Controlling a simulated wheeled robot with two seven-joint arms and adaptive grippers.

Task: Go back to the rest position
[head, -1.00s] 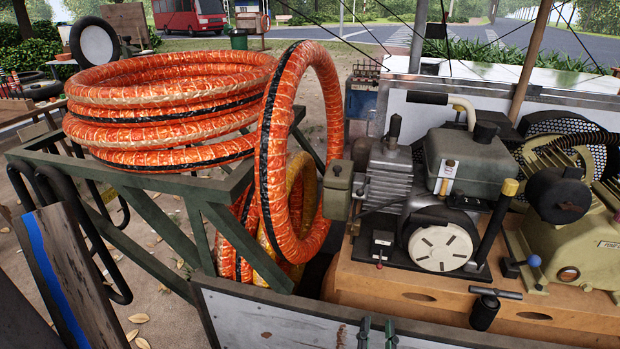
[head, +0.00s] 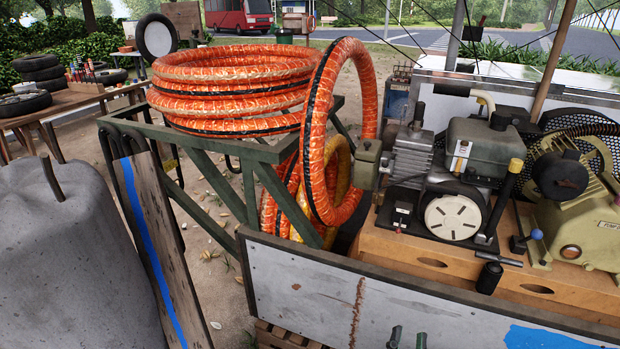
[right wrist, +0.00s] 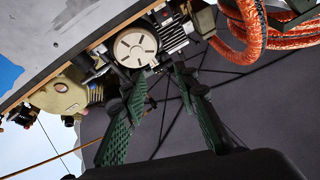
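My right gripper (head: 408,338) shows only as two dark green fingertips at the bottom edge of the head view, in front of the cart's pale side panel (head: 300,290). In the right wrist view its two green fingers (right wrist: 160,76) stand apart with nothing between them. The compressor (head: 450,185) on the wooden cart bed lies beyond the fingers, and its round white cover (right wrist: 135,46) shows past the fingertips in the wrist view. My left gripper is in neither view.
Orange hoses (head: 235,90) lie coiled on a green metal frame (head: 265,150), with one hose ring (head: 318,150) hanging at its right end. A large grey object (head: 75,260) and a blue-striped plank (head: 160,250) stand at the left. A wooden table (head: 65,103) holds tyres behind.

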